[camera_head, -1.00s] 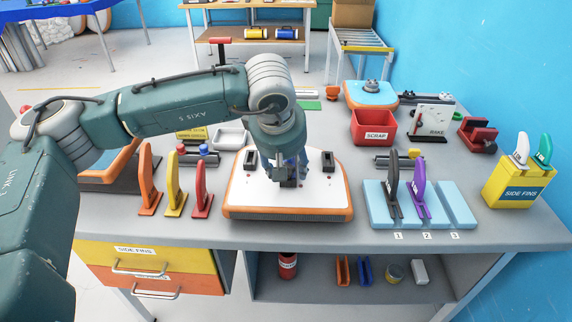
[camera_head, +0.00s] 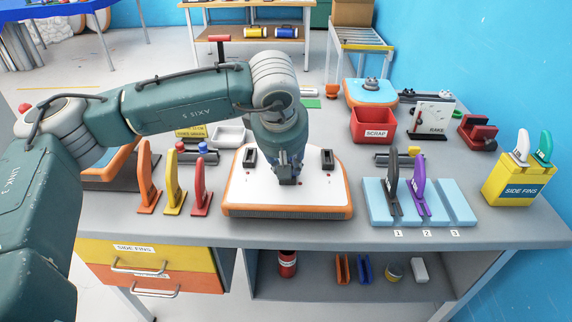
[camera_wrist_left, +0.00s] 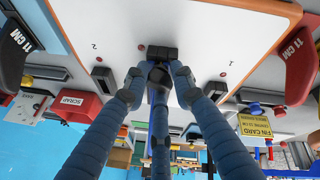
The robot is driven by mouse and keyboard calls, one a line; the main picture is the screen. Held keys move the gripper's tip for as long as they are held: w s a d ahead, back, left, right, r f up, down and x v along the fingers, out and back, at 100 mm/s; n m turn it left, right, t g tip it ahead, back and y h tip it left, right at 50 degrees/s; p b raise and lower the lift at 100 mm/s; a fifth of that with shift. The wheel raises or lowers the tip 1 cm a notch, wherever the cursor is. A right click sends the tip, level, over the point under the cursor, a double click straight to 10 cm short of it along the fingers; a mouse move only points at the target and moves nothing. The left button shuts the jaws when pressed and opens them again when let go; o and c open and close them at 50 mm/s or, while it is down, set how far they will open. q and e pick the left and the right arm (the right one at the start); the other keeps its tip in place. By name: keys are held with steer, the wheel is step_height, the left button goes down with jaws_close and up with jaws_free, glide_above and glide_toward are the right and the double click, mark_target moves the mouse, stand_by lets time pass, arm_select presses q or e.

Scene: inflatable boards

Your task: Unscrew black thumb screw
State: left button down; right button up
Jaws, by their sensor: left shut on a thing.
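My left gripper (camera_head: 287,178) points down at the middle of a white inflatable board (camera_head: 247,195) with an orange edge. In the left wrist view, the blue-grey fingers of the left gripper (camera_wrist_left: 157,79) close around a small dark piece, the black thumb screw (camera_wrist_left: 157,73), mostly hidden between them. It sits beside the black centre fin box (camera_wrist_left: 162,52) on the board's face. Two more black fin boxes stand on the board, one at the left (camera_head: 249,157) and one at the right (camera_head: 327,159). My right gripper is in neither view.
Orange, yellow and red fins (camera_head: 172,186) stand left of the board. A light-blue slotted rack (camera_head: 459,205) at the right holds a black and a purple fin.

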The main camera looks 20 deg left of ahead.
arm_select(q)
steer(key=shift+w+d+n+b, duration=0.1)
steer(key=shift+d+n+b, duration=0.25)
steer(key=shift+n, duration=0.45)
steer(key=shift+n+y, duration=0.5)
steer(key=shift+n, duration=0.2)
steer(key=shift+a, duration=0.1)
steer(key=shift+f+n+b, duration=0.1)
steer(key=shift+n+b, duration=0.3)
steer(key=shift+n, duration=0.1)
steer(key=shift+w+n+g+y, duration=0.1)
steer(key=shift+n+g+y, duration=0.25)
steer(key=shift+n, duration=0.25)
steer(key=shift+n+y, duration=0.25)
steer(key=shift+n, duration=0.35)
